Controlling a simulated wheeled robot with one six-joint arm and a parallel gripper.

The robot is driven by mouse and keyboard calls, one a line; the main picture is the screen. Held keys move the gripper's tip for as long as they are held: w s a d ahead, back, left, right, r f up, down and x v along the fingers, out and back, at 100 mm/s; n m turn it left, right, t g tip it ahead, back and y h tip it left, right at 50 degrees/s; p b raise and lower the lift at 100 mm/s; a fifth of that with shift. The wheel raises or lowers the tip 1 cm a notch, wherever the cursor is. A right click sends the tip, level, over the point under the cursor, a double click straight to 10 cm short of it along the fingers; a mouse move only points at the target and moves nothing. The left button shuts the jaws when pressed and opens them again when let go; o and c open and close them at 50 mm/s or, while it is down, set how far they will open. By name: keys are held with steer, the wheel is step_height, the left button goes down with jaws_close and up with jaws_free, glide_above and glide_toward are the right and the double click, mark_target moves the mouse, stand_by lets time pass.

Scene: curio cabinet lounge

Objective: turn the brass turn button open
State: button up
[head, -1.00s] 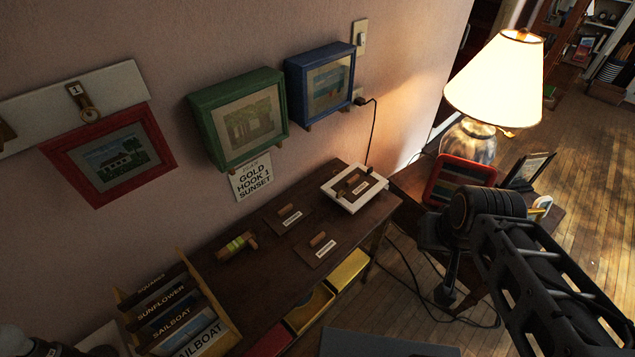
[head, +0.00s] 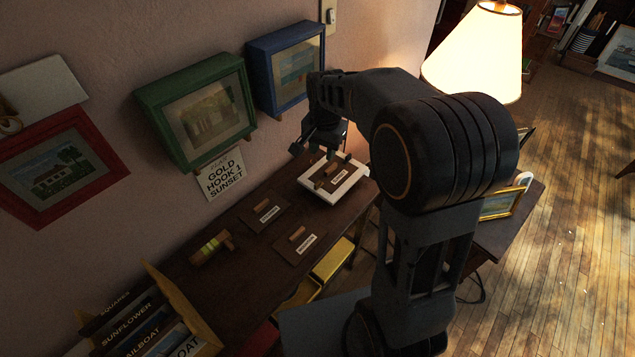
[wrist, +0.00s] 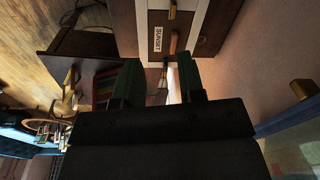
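My gripper (head: 314,150) hangs beside the blue shadow-box frame (head: 288,65), just above the back edge of the white-rimmed board (head: 354,180). It is open and empty; the wrist view shows a gap between its fingers (wrist: 158,75). That view shows the board's SUNSET label (wrist: 157,39), a wooden bar (wrist: 173,42) and a small brass-coloured piece (wrist: 172,10). Another brass-coloured block (wrist: 303,88) sits by the blue frame's edge, apart from the fingers. I cannot tell which piece is the turn button.
The green shadow-box frame (head: 200,112) hangs left of the blue one, above a paper sign (head: 221,176). Small boards with wooden bars lie on the dark cabinet top (head: 235,270). A lit lamp (head: 480,50) stands at right.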

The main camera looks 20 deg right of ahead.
mark_target(318, 183)
steer(key=w+f+m, duration=0.1)
steer(key=f, duration=0.5)
steer(key=w+f+m, duration=0.1)
steer(key=w+f, duration=0.1)
steer(key=f, duration=0.4)
steer(key=w+f+g, duration=0.1)
steer(key=w+f, duration=0.1)
steer(key=f, duration=0.4)
steer(key=shift+f+m, duration=0.35)
steer(key=shift+m, duration=0.05)
jaws_close()
